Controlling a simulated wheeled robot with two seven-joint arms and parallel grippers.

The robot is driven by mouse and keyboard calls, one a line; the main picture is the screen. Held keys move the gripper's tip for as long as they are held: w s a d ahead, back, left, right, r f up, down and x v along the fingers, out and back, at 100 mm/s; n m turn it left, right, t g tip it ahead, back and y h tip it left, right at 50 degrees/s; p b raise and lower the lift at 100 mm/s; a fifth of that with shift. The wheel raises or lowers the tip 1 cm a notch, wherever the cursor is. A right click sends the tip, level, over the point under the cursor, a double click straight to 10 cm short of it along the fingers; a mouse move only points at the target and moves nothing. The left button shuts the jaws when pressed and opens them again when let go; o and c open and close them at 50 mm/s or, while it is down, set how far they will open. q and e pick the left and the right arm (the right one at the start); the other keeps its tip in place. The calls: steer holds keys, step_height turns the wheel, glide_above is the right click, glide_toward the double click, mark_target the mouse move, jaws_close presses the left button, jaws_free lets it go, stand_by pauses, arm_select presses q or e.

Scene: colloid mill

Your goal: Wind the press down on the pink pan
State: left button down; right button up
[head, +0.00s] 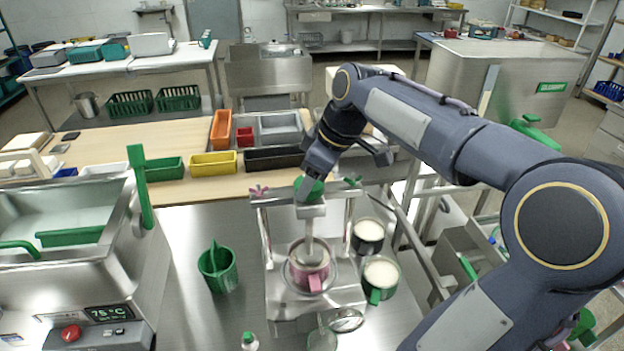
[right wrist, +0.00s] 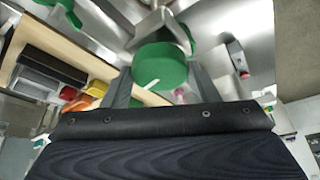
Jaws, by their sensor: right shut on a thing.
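The press (head: 352,215) is a metal frame on the steel bench, with a crossbar on top and a central screw shaft (head: 308,226). The pink pan (head: 294,279) stands inside the frame under the shaft, its small handle facing me. The shaft's lower end comes down at the pan's mouth; whether it touches the contents I cannot tell. My right gripper (head: 309,192) is above the crossbar, shut on the green knob (head: 315,185) at the shaft's top. In the right wrist view the green knob (right wrist: 158,66) sits between the fingers. My left gripper is not in view.
A round gauge (head: 346,320) is in front. A steel heated tank (head: 70,260) fills the left. Coloured bins (head: 213,163) line the back.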

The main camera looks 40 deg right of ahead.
steer(key=m+h, duration=0.1)
steer(key=m, duration=0.2)
steer(key=shift+a+m+t, duration=0.1)
steer(key=shift+m+t, duration=0.2)
steer(key=shift+t, duration=0.1)
steer(key=m+h, duration=0.1)
steer(key=m, duration=0.2)
steer(key=shift+a+m+h, duration=0.1)
steer(key=shift+m+h, duration=0.2)
steer(key=shift+h, duration=0.1)
steer(key=m+h, duration=0.1)
steer(key=m, duration=0.2)
steer(key=m+g+h, duration=0.1)
steer(key=m, duration=0.2)
steer(key=shift+w+a, duration=0.1)
steer(key=shift+a, duration=0.05)
steer(key=m+g, duration=0.1)
steer(key=m, duration=0.2)
steer(key=m+h, duration=0.1)
steer(key=m, duration=0.2)
steer(key=shift+w+a+g+h, duration=0.1)
steer(key=shift+g+h, duration=0.2)
steer(key=shift+g, duration=0.1)
steer(key=m+g, duration=0.2)
steer(key=m, duration=0.4)
steer(key=shift+w, duration=0.15)
steer(key=shift+m+g, duration=0.3)
steer(key=o, duration=1)
